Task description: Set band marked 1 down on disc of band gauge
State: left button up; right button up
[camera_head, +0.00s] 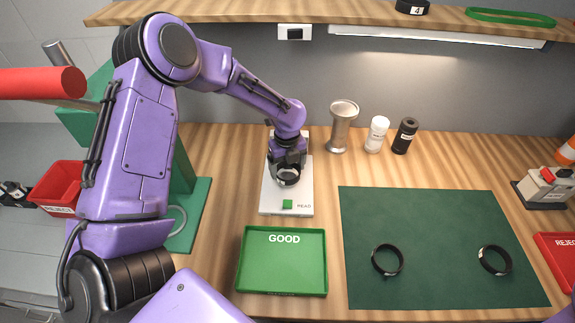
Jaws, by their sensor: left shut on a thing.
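I cannot read the band's mark. The gauge's disc is hidden behind the gripper and band, so I cannot tell whether the band touches it. My right gripper is not in view.
A green GOOD tray (282,289) stands empty in front of the gauge. Two black bands (387,261) (495,260) lie on a dark green mat (430,220). A metal cup (341,125) and two bottles (377,134) (404,136) stand behind. A red REJECT bin (60,187) is left.

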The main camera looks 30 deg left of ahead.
pick_arm(q)
jog(key=shift+f+b, duration=0.55)
jog(key=shift+f, duration=0.6)
jog(key=o, duration=0.8)
jog(key=shift+o, duration=0.2)
notch_tip(320, 180, up, 11)
jog(key=b, duration=0.2)
jog(key=shift+f, duration=0.2)
